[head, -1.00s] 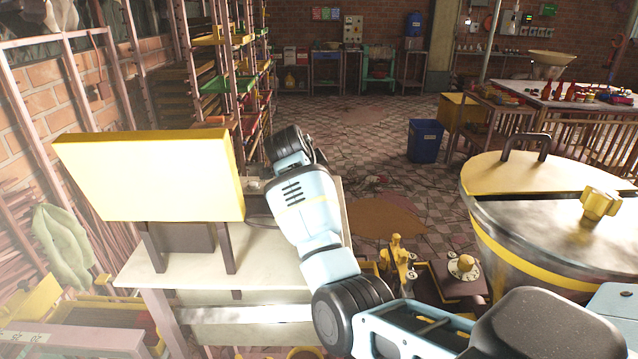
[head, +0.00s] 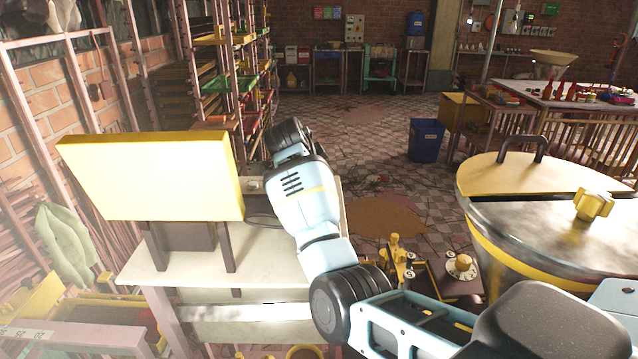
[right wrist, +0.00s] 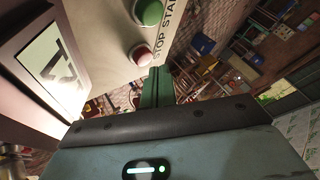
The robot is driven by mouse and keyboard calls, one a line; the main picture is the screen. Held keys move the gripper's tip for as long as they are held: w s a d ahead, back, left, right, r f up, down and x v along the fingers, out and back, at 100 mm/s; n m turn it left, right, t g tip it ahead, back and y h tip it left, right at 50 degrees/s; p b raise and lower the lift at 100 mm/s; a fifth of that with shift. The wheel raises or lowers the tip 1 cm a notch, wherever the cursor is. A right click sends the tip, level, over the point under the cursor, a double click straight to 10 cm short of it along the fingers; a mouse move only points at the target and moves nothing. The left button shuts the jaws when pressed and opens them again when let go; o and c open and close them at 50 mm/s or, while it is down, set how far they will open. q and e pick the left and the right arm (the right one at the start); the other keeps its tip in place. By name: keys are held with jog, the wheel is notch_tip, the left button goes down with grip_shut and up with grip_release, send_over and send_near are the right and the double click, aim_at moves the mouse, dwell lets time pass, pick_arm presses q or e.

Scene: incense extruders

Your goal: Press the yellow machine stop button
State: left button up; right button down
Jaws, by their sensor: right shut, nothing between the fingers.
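In the right wrist view a pale control panel (right wrist: 100,22) carries a red button (right wrist: 140,55) beside the word STOP and a green button (right wrist: 148,12) beside the word START. My right gripper (right wrist: 157,73) is shut and empty, its green fingertips just below and right of the red button. I cannot tell whether they touch it. In the head view the yellow machine (head: 150,178) stands on a pale table (head: 190,262), its big yellow face towards me. My right arm reaches past the machine's right side; its gripper is hidden there. My left gripper is out of view.
A lit display (right wrist: 52,68) sits left of the buttons in the wrist view. A large metal drum (head: 540,235) with a yellow lid stands right of my arm. A tall rack (head: 225,85) is behind the machine. Tiled floor (head: 350,125) lies open beyond.

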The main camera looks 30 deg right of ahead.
jog(key=shift+r, duration=2.15)
